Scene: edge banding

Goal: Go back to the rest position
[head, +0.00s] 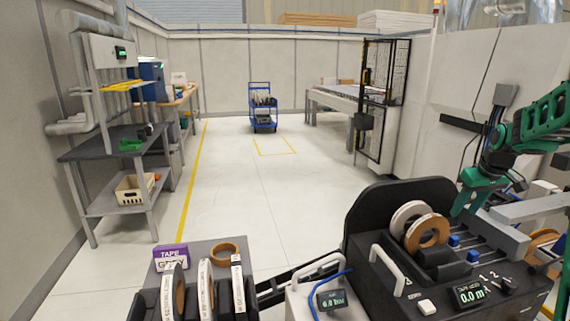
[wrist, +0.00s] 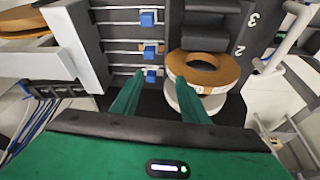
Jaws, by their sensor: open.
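My gripper (head: 462,206) shows at the right of the head view, at the end of my green arm, above the black edge banding machine (head: 372,222). In the wrist view its two green fingers (wrist: 161,78) are spread apart with nothing held between them. A brown tape roll (head: 427,231) and a white roll (head: 404,216) stand side by side in the machine's holder, left of my gripper. In the wrist view the brown roll (wrist: 203,58) lies just beyond the right finger, with the white roll partly hidden under it.
Blue clips on rails (wrist: 149,48) lie ahead of the fingers. A tray of upright tape rolls (head: 205,283), a purple box (head: 170,257) and a loose brown roll (head: 223,252) sit at the front left. A blue trolley (head: 263,108) stands far back; the floor between is clear.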

